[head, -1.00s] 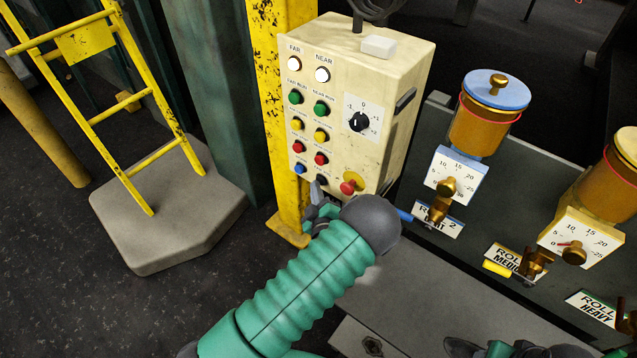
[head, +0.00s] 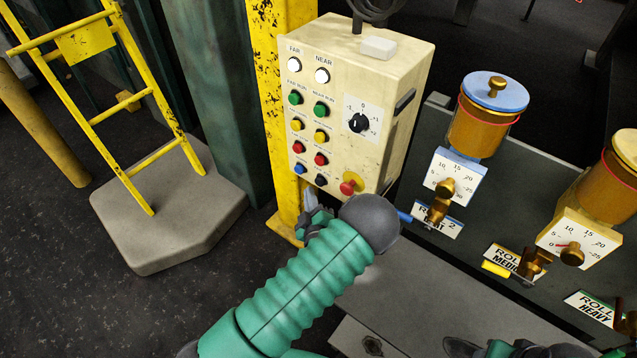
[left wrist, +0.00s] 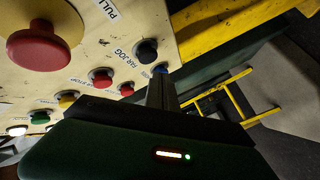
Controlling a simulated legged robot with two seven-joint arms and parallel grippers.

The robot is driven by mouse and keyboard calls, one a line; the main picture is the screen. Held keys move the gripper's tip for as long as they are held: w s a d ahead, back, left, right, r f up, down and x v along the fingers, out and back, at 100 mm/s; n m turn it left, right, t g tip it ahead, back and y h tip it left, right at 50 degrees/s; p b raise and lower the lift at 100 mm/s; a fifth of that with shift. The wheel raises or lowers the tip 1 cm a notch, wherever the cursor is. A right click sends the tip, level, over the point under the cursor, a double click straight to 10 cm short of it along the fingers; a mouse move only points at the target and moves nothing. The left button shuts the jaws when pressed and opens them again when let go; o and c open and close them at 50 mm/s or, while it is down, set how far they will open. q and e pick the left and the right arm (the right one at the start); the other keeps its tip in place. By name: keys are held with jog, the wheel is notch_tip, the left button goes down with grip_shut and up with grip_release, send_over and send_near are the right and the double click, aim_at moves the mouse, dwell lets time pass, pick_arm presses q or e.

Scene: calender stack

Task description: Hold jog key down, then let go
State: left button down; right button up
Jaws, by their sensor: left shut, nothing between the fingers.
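The cream control box (head: 372,101) carries rows of coloured buttons. Its bottom row has a blue button (head: 299,169) and a black button (head: 320,180). In the left wrist view, a label ending in "AR JOG" sits beside the black button (left wrist: 147,52); its first letters are hard to read. My left gripper (head: 310,199) is shut and empty, just below the bottom row and clear of the black button. In the left wrist view, its fingertips (left wrist: 161,78) partly overlap the blue button (left wrist: 160,69); I cannot see contact.
A red mushroom button (head: 350,185) with a yellow collar sits right of the black button. A yellow post (head: 268,65) stands behind the box. Roll oilers with dials (head: 455,175) stand to the right. A yellow ladder (head: 85,45) is at left.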

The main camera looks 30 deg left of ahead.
pick_arm(q)
jog(key=s, duration=0.4)
jog(key=shift+a, duration=0.2)
dwell(0.3)
jog(key=s+d+r+m+g+h, duration=0.2)
jog(key=s+d+m+g+h, duration=0.15)
jog(key=d+m+h, duration=0.35)
jog(key=s+d+r+m+g+h, duration=0.1)
jog(key=s+d+m+g+h, duration=0.2)
jog(key=d, duration=0.5)
jog(key=s+d+r+m+g+h, duration=0.1)
jog(key=s+d+r+m+g, duration=0.1)
jog(key=s+r+m+g, duration=0.4)
jog(key=s+r+m+t+p, duration=0.2)
jog(key=s+r+p, duration=0.1)
jog(key=r+p, duration=0.8)
jog(key=shift+a+r+p, duration=0.2)
jog(key=shift+r+p, duration=0.05)
jog(key=shift+p, duration=1)
